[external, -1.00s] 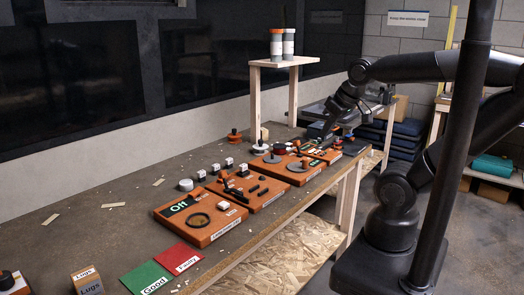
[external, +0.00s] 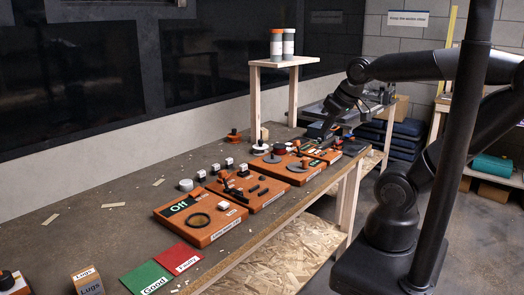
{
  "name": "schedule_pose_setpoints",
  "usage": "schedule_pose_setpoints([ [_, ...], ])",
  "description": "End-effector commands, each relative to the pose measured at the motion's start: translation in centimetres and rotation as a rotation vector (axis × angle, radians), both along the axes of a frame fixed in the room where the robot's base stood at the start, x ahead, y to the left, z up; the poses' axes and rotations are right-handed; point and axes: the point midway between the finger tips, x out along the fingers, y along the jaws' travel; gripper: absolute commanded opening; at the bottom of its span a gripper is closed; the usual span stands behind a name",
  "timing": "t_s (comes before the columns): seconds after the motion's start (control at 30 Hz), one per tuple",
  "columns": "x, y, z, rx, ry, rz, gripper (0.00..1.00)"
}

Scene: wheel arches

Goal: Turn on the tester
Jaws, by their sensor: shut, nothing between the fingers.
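A row of orange boards stands along the workbench in the external view. The nearest board (external: 201,218) has a dark display reading "Off" (external: 180,207), a round dark ring (external: 199,220) and a small white block (external: 223,206). Its front label is too small to read, so I cannot tell for sure that it is the tester. My gripper (external: 323,136) is at the far end of the row, pointing down over the farthest orange board (external: 330,155). It is shut and empty. Whether its tips touch that board cannot be told.
The middle boards carry a dark lever (external: 229,186) and a grey disc (external: 272,158). Small white blocks stand behind them. A green "Good" card (external: 146,278) and a red "Faulty" card (external: 178,257) lie in front. A raised wooden shelf (external: 284,62) holds two bottles. The bench's left side is mostly clear.

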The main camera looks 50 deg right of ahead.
Motion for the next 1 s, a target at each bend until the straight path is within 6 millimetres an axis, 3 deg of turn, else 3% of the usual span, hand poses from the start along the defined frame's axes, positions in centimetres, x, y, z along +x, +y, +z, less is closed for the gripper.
schedule_pose_setpoints([
  [0.17,2.4,0.7,0.9,0.009,0.023,0.004,0.0],
  [0.57,11.4,4.0,2.5,0.023,0.09,-0.001,0.0],
  [1.0,21.3,10.3,0.8,0.006,0.152,-0.013,0.0],
])
